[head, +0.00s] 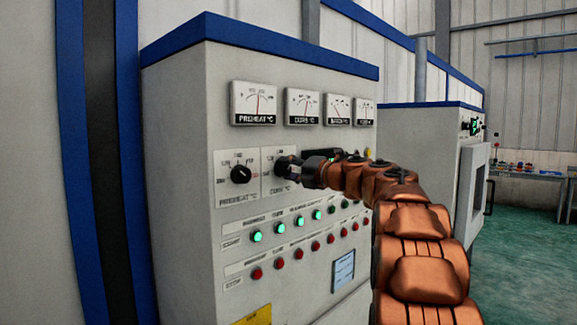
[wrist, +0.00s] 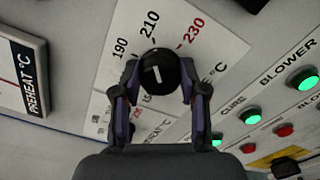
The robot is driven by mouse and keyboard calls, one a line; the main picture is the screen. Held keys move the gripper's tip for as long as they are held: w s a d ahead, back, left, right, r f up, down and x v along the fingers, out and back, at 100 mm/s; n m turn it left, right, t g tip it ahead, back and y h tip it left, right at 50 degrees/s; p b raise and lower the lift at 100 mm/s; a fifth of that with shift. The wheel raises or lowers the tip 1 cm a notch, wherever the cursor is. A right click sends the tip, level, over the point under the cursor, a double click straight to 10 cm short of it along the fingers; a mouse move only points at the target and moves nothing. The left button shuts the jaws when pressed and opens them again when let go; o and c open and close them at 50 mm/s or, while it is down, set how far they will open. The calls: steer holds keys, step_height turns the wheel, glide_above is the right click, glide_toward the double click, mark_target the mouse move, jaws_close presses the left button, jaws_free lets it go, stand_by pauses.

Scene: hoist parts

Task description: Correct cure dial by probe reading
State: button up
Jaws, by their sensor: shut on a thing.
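The cure dial (wrist: 158,72) is a round black knob with a short white mark, on a white plate printed 190, 210 and a red 230. In the wrist view the mark stands nearly upright, roughly in line with the 210; the exact setting is unclear. My gripper (wrist: 160,80) is shut on the knob, one finger on each side. In the head view my gripper (head: 285,165) reaches the cure plate (head: 272,188) from the right and hides most of the knob. The cure gauge (head: 302,106) above has its needle near mid-scale; its figures are too small to read.
The preheat dial (head: 240,174) sits close left of the cure plate. Rows of green buttons (head: 257,237) and red buttons (head: 257,273) lie below. A small screen (head: 344,270) is unreadable. Open floor lies right.

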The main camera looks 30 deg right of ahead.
stand_by(0.4)
steer(key=o, duration=1.1)
steer(key=shift+o, duration=0.2)
steer(key=v, duration=1.2)
steer(key=shift+r, duration=0.1)
